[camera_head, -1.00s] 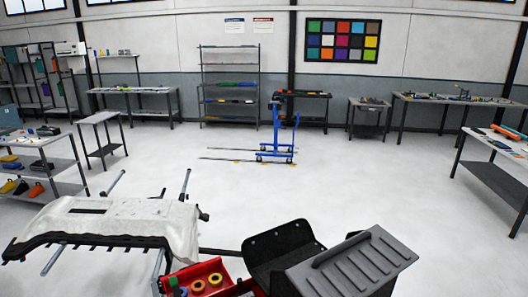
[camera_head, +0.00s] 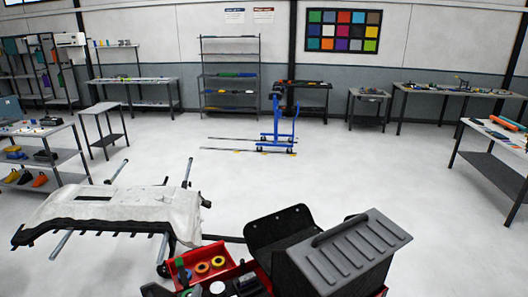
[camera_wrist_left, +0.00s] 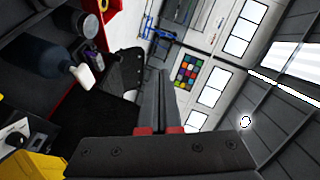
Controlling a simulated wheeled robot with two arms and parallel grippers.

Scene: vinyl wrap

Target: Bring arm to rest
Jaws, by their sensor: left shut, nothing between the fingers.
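My left gripper (camera_wrist_left: 164,80) shows in the left wrist view. Its two dark fingers lie together, with red parts at their base, and nothing is between them. The fingers point up in that picture, toward the far wall with the colour chart (camera_wrist_left: 189,72). I cannot clearly pick the gripper out in the head view. My right gripper is not in view.
A white bumper (camera_head: 150,208) on a stand is at lower left. A red tool tray (camera_head: 237,268) with tape rolls and a dark lidded box (camera_head: 362,250) are at bottom centre. A blue hoist (camera_head: 276,125) stands farther back. The middle floor is clear.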

